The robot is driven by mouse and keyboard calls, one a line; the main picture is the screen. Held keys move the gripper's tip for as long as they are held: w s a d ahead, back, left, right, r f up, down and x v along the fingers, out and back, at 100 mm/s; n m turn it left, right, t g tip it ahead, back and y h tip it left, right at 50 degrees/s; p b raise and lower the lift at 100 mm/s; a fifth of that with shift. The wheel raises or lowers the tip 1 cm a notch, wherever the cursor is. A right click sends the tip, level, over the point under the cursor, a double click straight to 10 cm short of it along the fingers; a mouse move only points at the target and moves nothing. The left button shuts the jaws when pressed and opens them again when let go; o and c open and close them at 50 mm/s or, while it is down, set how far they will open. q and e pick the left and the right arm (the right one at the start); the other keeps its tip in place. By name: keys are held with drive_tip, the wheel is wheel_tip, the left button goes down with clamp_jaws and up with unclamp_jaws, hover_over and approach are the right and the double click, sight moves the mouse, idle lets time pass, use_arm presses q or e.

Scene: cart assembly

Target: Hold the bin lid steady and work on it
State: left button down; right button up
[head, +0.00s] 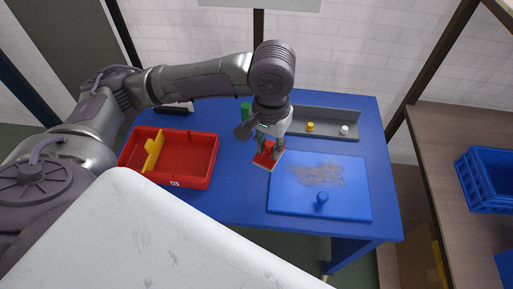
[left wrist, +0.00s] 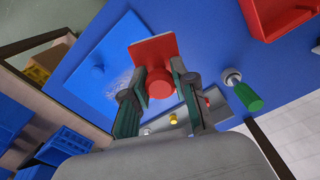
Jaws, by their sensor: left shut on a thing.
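The blue bin lid (head: 345,198) lies flat on the right part of the blue table. It has a blue knob (head: 321,198) near its front edge and a grey-brown smudge (head: 318,174) across its back half. It also shows in the left wrist view (left wrist: 92,88), partly covered by the red tool. My left gripper (head: 270,148) is shut on a red tool with a flat plate (head: 266,160) and a round red grip (left wrist: 160,82). It is at the lid's back left corner; I cannot tell whether the plate touches the lid. My right gripper is not in view.
A red bin (head: 190,158) with a yellow divider (head: 153,152) stands at left. A grey tray (head: 340,116) with a yellow and a white piece lies along the back. A green-handled item (left wrist: 247,97) is near it. Blue crates (head: 490,180) stand on a side bench.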

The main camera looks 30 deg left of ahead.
use_arm(q)
drive_tip(key=w+d+f, duration=0.2)
drive_tip(key=w+d, duration=0.2)
drive_tip(key=d, duration=0.1)
drive_tip(key=w+d+f, duration=0.3)
drive_tip(key=w+d, duration=0.1)
drive_tip(key=d, duration=0.2)
drive_tip(key=w+d+f, duration=0.2)
drive_tip(key=w+d, duration=0.3)
drive_tip(key=d, duration=0.1)
drive_tip(key=shift+f, duration=0.2)
drive_tip(key=s+a+r, duration=0.2)
drive_tip(key=s+a, duration=0.2)
drive_tip(key=a, duration=0.7)
drive_tip(key=shift+s, duration=0.25)
